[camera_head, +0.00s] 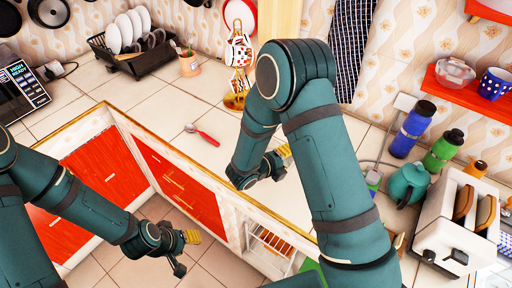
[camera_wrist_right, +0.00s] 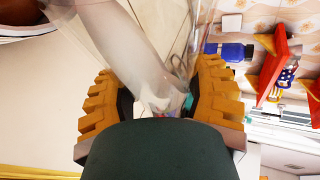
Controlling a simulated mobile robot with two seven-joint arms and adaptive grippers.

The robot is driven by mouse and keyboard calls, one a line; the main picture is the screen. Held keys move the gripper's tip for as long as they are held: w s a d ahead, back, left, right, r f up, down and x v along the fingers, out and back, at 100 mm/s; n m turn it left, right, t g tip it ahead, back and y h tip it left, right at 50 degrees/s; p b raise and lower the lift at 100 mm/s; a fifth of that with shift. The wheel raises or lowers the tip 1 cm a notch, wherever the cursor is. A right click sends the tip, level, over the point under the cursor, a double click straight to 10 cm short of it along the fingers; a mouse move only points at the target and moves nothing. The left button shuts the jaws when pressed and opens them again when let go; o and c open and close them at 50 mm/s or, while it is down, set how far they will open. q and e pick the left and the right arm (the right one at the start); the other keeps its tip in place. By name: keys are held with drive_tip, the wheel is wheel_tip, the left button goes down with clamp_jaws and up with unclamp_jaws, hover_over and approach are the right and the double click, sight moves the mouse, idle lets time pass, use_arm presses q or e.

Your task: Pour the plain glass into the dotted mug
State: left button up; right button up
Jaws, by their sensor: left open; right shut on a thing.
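A blue mug with white dots (camera_head: 497,84) stands on the red wall shelf at the far right of the head view. It also seems to show, turned sideways, at the right of the wrist view (camera_wrist_right: 286,78). My right gripper (camera_head: 284,158) is above the counter, partly hidden by my own arm. In the wrist view its yellow fingers (camera_wrist_right: 160,98) are shut on a clear plain glass (camera_wrist_right: 145,65). I cannot make out the glass or its contents in the head view. My left gripper (camera_head: 187,252) is open and empty, low in front of the red cabinets.
A red spoon (camera_head: 205,135) lies on the counter. Blue (camera_head: 411,130) and green (camera_head: 443,150) bottles, a teal kettle (camera_head: 408,184) and a toaster (camera_head: 455,215) crowd the right. The counter's left-middle is clear.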

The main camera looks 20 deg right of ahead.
drive_tip(key=shift+w+r, duration=0.1)
drive_tip(key=shift+r, duration=0.05)
drive_tip(key=shift+w+a+r+n+h+p, duration=0.15)
drive_tip(key=shift+a+r+n+h+p, duration=0.15)
drive_tip(key=shift+p, duration=0.45)
drive_tip(key=shift+w+r+n+g+p, duration=0.1)
drive_tip(key=shift+r+n+g+p, duration=0.25)
drive_tip(key=shift+p, duration=0.45)
drive_tip(key=shift+w+a+r+n+h+p, duration=0.1)
drive_tip(key=shift+r+n+h+p, duration=0.2)
drive_tip(key=shift+h, duration=0.2)
drive_tip(key=shift+r, duration=0.2)
